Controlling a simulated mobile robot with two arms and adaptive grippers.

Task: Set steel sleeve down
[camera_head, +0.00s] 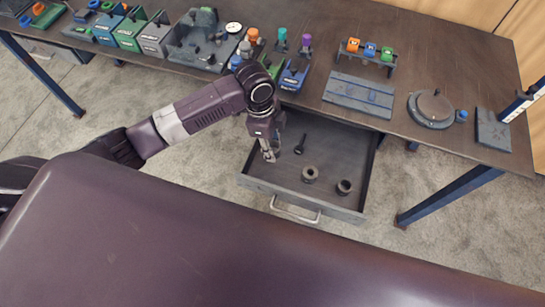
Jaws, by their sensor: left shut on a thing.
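My left gripper (268,152) points down into the open drawer (262,186), near its left side. It is shut on a small grey piece at its fingertips, which looks like the steel sleeve but is mostly hidden by the fingers. I cannot tell whether the piece touches the drawer floor. Two dark hollow round parts, one (310,173) near the middle and one (344,187) further right, stand in the drawer. A small dark part (299,146) lies behind them. My right gripper is not in view.
The workbench (410,60) stands behind the open drawer. It carries coloured bins (127,35), a grey fixture (200,45), a slotted plate (358,94), a round turntable (433,107) and a dark square plate (492,131). The drawer's front right floor is partly free.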

